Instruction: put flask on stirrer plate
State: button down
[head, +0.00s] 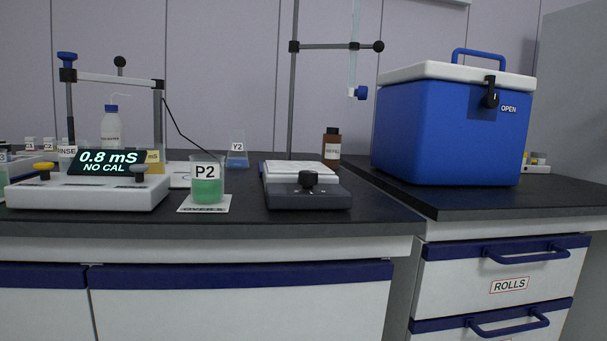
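A conical flask (238,154) labelled Y2, with blue contents, stands at the back of the black bench, left of the stirrer. The stirrer (309,198) has a dark grey front with a black knob, and its pale top plate (300,171) looks empty. My gripper is not in view, so I cannot see its state or whether it holds anything.
A beaker (207,182) labelled P2 with green liquid stands on a white card in front. A conductivity meter (90,189) sits at left. A brown bottle (332,147) and a burette stand (293,80) are behind the stirrer. A blue cooler (440,130) stands at right.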

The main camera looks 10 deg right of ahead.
aim_at(298, 166)
jog(key=u, duration=0.9)
jog(key=i, duration=0.9)
jog(key=z, duration=0.85)
